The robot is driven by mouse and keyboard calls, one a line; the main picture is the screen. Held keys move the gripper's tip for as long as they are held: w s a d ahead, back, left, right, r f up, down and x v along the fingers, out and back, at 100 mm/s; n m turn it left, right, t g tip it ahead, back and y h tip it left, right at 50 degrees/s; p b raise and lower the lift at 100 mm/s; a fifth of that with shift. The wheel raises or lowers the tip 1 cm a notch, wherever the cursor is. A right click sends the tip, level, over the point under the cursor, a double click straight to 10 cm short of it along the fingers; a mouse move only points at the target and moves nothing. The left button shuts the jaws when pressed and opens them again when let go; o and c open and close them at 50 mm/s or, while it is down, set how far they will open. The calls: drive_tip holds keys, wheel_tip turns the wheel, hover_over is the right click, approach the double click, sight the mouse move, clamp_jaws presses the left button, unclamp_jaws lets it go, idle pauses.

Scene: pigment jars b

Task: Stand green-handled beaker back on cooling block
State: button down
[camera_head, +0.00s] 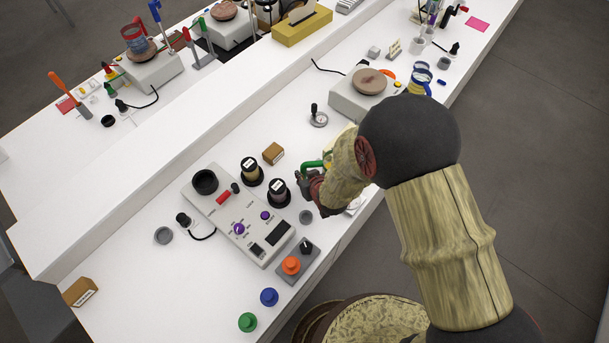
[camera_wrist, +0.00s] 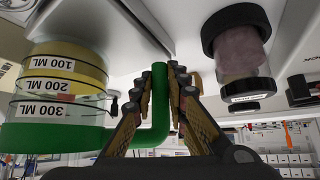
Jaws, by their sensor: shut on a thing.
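My gripper (camera_head: 308,182) is low over the near bench and shut on the green handle (camera_head: 313,164) of a beaker. In the wrist view, my gripper (camera_wrist: 167,72) has its fingers on both sides of the green handle (camera_wrist: 160,112). The clear beaker (camera_wrist: 60,88) is left of the fingers, with 100, 200 and 300 ML marks, yellow in part of it and a green band. In the head view my arm hides most of the beaker, and I cannot tell if it touches anything below. I cannot identify the cooling block with certainty.
Two dark-capped jars (camera_head: 278,189) stand left of my gripper; one jar (camera_wrist: 240,55) also shows close by in the wrist view. A grey control panel (camera_head: 215,211) lies beyond. A grey device with a round brown plate (camera_head: 369,82) stands behind.

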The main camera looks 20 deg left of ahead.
drive_tip(key=shift+r, duration=0.1)
drive_tip(key=shift+f+b, duration=0.35)
drive_tip(key=shift+b, duration=0.1)
drive_tip(key=shift+f+b, duration=0.3)
drive_tip(key=c, duration=1.8)
unclamp_jaws()
drive_tip(key=shift+o, duration=0.2)
drive_tip(key=shift+r, duration=0.1)
drive_tip(key=shift+r+p, duration=0.6)
drive_tip(key=shift+p, duration=0.2)
drive_tip(key=v, duration=1.2)
